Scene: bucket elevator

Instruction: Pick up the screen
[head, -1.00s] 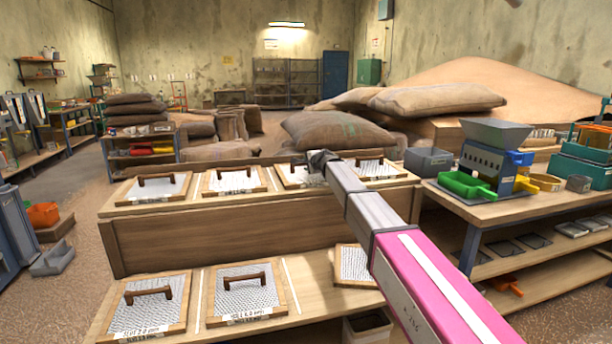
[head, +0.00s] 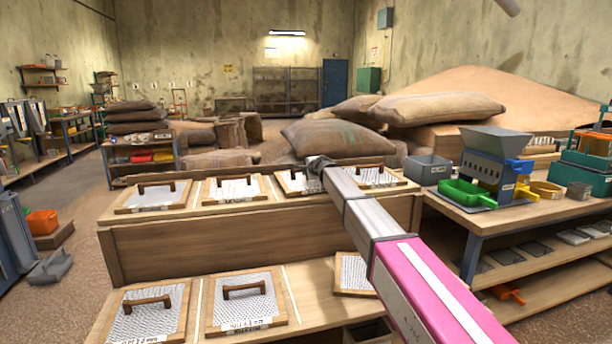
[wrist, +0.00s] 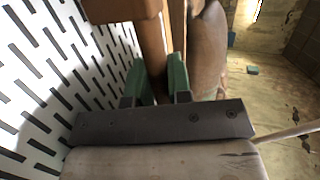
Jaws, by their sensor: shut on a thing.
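Screens with wooden frames, slotted or mesh metal plates and brown bar handles lie on a two-level wooden rack. My gripper (head: 320,163) is at the third screen from the left (head: 296,184) on the upper level, and my arm hides part of that screen. In the wrist view, the two green fingers of my gripper (wrist: 157,80) are shut on the screen's brown wooden handle (wrist: 151,40). The slotted white plate of the screen (wrist: 50,65) fills the left of that view. I cannot tell whether the screen is clear of the rack.
Other screens lie close by: one to the left (head: 234,190), one to the right (head: 377,178), and several on the lower level. A work table (head: 455,215) with a grey hopper (head: 495,140) and green scoop stands right. Sacks (head: 345,138) are piled behind the rack.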

